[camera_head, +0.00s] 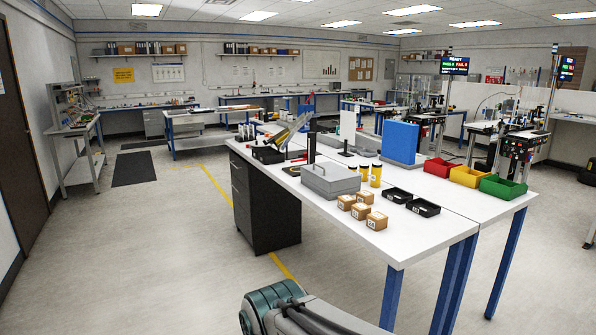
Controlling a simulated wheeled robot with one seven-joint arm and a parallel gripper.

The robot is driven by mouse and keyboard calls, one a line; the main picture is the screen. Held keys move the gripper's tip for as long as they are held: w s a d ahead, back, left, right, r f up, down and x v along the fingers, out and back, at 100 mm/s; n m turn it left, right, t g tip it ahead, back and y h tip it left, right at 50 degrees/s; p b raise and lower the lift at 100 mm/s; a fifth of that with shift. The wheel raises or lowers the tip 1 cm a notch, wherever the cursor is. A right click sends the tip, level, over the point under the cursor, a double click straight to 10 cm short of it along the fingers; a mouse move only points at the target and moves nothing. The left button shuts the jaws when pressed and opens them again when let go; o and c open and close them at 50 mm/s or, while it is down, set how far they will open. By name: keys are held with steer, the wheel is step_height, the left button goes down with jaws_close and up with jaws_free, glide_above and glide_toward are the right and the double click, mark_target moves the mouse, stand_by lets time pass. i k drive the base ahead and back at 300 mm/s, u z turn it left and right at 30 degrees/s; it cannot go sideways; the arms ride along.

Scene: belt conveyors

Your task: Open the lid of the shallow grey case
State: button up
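The shallow grey case (330,184) sits on the white bench top, left of the bench's middle. Its lid (329,175) looks shut, with a dark handle-like line on top. My gripper is not in view. Only a part of my arm shows at the bottom edge, in front of the bench and well apart from the case.
Two yellow bottles (376,176) stand just right of the case. Small brown boxes (361,211) and black trays (422,207) lie in front and to the right. Red, yellow and green bins (503,188) line the right end. Open floor (180,270) lies to the left.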

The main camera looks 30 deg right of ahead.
mark_target(330, 177)
steer(key=z, duration=0.15)
steer(key=i, duration=0.55)
steer(key=z, duration=0.8)
steer(key=i, duration=1.8)
steer(key=z, duration=0.3)
